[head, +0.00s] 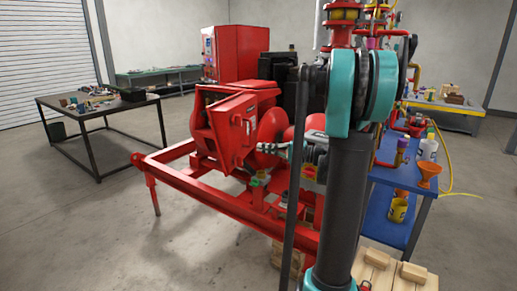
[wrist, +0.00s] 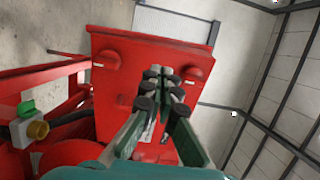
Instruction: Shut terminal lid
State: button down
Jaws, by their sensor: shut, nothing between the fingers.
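The terminal lid (head: 237,131) is a red panel on the front of a red terminal box (head: 200,122) on the pump skid. It stands at an angle to the box, ajar. In the wrist view a broad red panel, which looks like the lid (wrist: 125,75), fills the middle, with two rounded lugs near its upper corners. My gripper (wrist: 162,74) is shut and empty, its fingers together in front of this panel.
The red skid frame (head: 225,200) runs below the box. A brass fitting with a green cap (wrist: 30,118) is at left in the wrist view. A blue bench (head: 385,205) with an orange funnel (head: 429,174) stands right. A dark table (head: 100,110) stands left. Floor is clear at front left.

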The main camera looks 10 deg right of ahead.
aim_at(228, 143)
jog(key=x, duration=1.1)
jog(key=shift+w+a, duration=0.15)
jog(key=shift+a, duration=0.2)
jog(key=shift+a, duration=0.15)
